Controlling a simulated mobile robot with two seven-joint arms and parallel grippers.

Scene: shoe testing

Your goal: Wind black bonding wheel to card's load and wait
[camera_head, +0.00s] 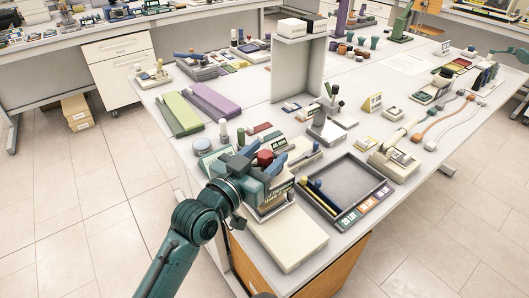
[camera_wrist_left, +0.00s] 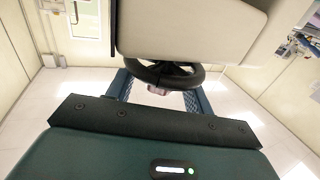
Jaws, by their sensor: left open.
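In the left wrist view, the black wheel (camera_wrist_left: 163,76) is a dark ring with spokes below a pale machine body (camera_wrist_left: 190,32). My left gripper (camera_wrist_left: 160,92) is open, with one blue finger on each side of the wheel's lower part. I cannot tell whether the fingers touch it. In the head view, my left gripper (camera_head: 274,168) is at the bench's near left, over a machine with a dark lettered front (camera_head: 277,206). The wheel is hidden there by the gripper. I cannot make out a load reading on a card. My right gripper is not in view.
A grey tray (camera_head: 352,167) with yellow and blue rods lies right of the gripper. A pale flat box (camera_head: 285,240) is in front. Green (camera_head: 181,114) and purple (camera_head: 214,102) slabs lie behind left. A grey upright panel (camera_head: 297,72) stands mid-bench.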

